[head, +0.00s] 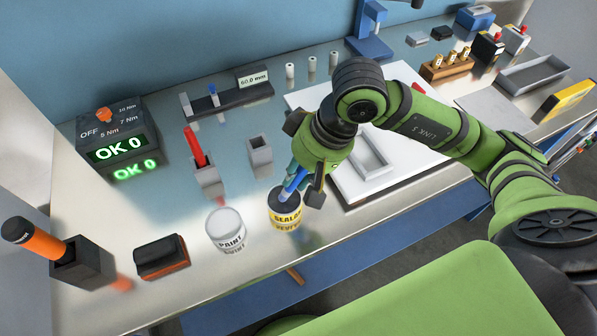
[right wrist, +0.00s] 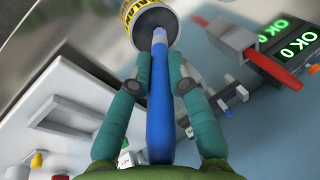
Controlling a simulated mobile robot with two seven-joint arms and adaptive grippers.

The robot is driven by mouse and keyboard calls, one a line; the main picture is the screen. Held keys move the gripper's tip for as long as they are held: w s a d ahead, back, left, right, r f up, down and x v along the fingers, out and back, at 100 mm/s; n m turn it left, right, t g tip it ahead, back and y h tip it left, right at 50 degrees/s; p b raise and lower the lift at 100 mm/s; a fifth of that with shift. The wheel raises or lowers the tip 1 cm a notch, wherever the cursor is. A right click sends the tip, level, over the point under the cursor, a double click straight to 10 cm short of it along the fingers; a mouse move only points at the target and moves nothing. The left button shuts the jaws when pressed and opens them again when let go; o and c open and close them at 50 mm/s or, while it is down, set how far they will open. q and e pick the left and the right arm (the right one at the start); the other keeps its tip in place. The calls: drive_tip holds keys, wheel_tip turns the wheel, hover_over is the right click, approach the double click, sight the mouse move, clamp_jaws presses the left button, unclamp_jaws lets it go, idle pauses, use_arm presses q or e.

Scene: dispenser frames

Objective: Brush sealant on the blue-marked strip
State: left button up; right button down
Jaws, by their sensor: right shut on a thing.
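My right gripper (head: 303,176) is shut on a blue-handled brush (head: 292,184) above the sealant can (head: 285,214). The can is dark-topped with a yellow label. In the right wrist view the blue brush (right wrist: 158,115) runs between both fingers, and its pale lower end reaches the mouth of the sealant can (right wrist: 153,18). Whether its bristles are inside the can is hard to tell. A grey rectangular frame (head: 372,153) lies on the white board (head: 350,192), partly behind my right arm. I cannot make out a blue-marked strip. My left gripper is out of view.
A paint can (head: 226,230) stands left of the sealant. A grey holder (head: 208,178) carries a red-handled tool, and an empty-looking grey holder (head: 260,152) stands behind the sealant. An orange-and-black block (head: 162,257) sits at the front left. A torque controller (head: 117,140) shows "OK 0".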

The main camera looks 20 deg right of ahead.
drive_tip(key=shift+f+b, duration=0.15)
drive_tip(key=shift+b, duration=0.4)
idle(1.7)
drive_tip(key=shift+s, duration=0.1)
drive_tip(key=shift+r+p, duration=0.4)
drive_tip(key=shift+r, duration=0.45)
drive_tip(key=shift+r+p, duration=1)
drive_tip(key=shift+r, duration=1.75)
